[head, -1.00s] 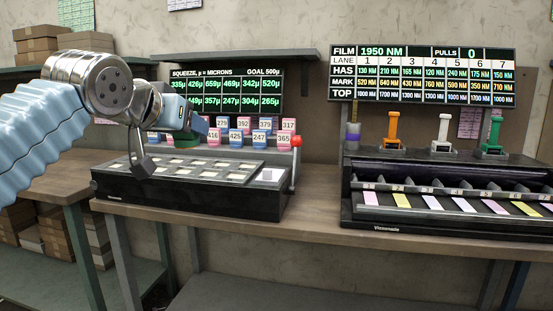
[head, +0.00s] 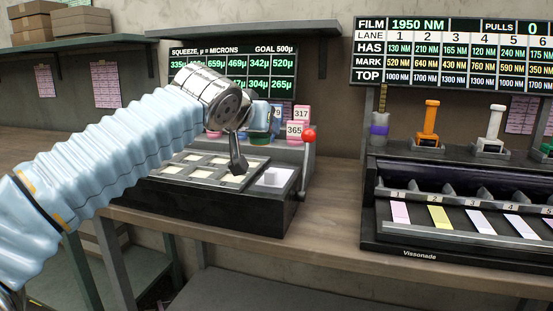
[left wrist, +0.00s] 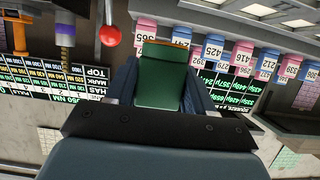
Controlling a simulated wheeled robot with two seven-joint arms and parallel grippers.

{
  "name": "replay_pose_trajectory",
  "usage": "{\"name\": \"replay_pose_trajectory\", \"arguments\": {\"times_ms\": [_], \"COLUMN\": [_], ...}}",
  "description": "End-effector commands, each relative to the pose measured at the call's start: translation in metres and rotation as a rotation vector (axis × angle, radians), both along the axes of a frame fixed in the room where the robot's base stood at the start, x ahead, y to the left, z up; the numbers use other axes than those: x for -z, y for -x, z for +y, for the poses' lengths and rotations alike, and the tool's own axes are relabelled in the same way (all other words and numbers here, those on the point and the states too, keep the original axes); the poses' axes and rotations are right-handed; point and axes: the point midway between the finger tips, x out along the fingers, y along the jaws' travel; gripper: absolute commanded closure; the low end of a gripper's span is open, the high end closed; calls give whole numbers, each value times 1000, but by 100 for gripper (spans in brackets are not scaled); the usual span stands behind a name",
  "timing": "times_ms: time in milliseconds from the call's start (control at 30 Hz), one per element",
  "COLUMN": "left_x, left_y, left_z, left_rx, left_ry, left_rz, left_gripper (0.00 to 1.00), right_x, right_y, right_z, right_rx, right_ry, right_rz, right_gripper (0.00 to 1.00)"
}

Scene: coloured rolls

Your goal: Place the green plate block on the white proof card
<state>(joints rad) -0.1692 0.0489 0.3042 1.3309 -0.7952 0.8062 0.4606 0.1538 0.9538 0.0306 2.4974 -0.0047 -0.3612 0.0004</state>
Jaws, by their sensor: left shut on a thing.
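The green plate block (left wrist: 160,85) is between the two fingers of my left gripper (left wrist: 160,78) in the left wrist view, with an orange-brown strip at its far end. In the head view my left gripper (head: 268,122) is above the back right part of the black press, and only a little of the green block (head: 260,140) shows below the fingers. The white proof card (head: 272,177) lies on the right part of the press top, below and in front of the held block, apart from it. My right gripper is not in view.
A red-knobbed lever (head: 309,135) stands at the press's right side. Pink and blue numbered blocks (head: 296,130) stand behind the press. Pale pads (head: 208,160) fill its left part. A black machine with lanes (head: 460,215) stands to the right. Bare wooden bench (head: 335,190) lies between.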

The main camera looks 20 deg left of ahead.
Motion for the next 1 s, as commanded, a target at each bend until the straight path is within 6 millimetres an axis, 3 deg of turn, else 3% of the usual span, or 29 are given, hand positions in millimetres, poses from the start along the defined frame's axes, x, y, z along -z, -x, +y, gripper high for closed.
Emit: {"name": "replay_pose_trajectory", "arguments": {"times_ms": [100, 267, 433, 567, 1000], "left_x": [21, 31, 54, 75, 84], "left_y": [-10, -17, -29, -28, -28], "left_z": [-10, -17, -30, -27, -27], "left_rx": [-1, -1, 1, -2, -2], "left_ry": [-1, -1, -2, -2, 0], "left_rz": [2, -1, 2, 1, -1], "left_gripper": [77, 77, 77, 77, 77], "right_x": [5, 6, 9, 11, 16], "right_y": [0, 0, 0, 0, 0], "right_z": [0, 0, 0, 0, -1], "right_rx": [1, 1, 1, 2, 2], "right_ry": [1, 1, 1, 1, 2], "right_rz": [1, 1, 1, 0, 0], "right_gripper": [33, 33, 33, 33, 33]}}
